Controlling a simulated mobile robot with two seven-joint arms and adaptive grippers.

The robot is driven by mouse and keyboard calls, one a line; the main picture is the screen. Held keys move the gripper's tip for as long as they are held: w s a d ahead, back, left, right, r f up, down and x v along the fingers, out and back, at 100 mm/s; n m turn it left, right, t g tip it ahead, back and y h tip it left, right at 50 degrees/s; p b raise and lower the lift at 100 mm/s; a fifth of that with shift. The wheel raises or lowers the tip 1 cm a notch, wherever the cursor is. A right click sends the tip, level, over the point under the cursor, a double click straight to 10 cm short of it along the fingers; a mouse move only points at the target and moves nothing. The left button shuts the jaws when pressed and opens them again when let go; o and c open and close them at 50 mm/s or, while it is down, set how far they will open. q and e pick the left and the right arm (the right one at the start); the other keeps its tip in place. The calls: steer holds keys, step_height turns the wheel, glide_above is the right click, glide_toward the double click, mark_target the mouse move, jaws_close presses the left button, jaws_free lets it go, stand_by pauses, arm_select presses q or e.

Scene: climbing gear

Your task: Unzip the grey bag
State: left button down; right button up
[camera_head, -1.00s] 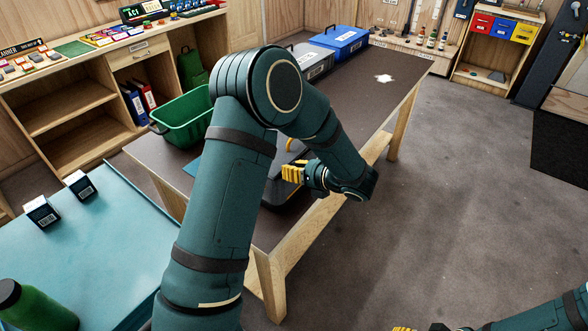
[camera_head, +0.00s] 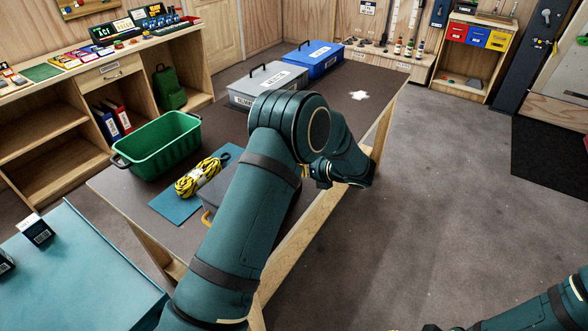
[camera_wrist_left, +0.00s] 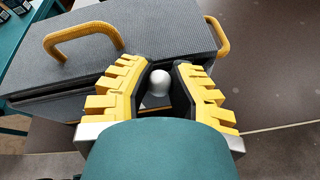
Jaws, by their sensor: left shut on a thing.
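The grey bag (camera_head: 270,205) lies on the brown table in the head view, mostly behind my left arm. In the left wrist view the grey bag (camera_wrist_left: 130,40) shows a ribbed top, a yellow handle (camera_wrist_left: 82,38) and a yellow loop at its right end. A dark seam runs along its near side. My left gripper (camera_wrist_left: 158,85) is shut on a small rounded silver-grey piece, the zip pull (camera_wrist_left: 158,82), beside the bag's near right side. My right gripper (camera_head: 402,330) barely shows at the bottom edge of the head view; its fingers are cut off.
A yellow-black rope bundle (camera_head: 201,177) lies on a blue mat (camera_head: 170,209) beside the bag. A green crate (camera_head: 160,148), a grey box (camera_head: 262,86) and a blue box (camera_head: 314,60) stand on the brown table (camera_head: 345,118).

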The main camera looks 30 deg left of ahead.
arm_select(q)
steer(key=shift+w, duration=0.5)
steer(key=c, duration=0.8)
jaws_free()
steer(key=shift+c, duration=0.2)
steer(key=v, duration=1.2)
steer(key=shift+s, duration=0.15)
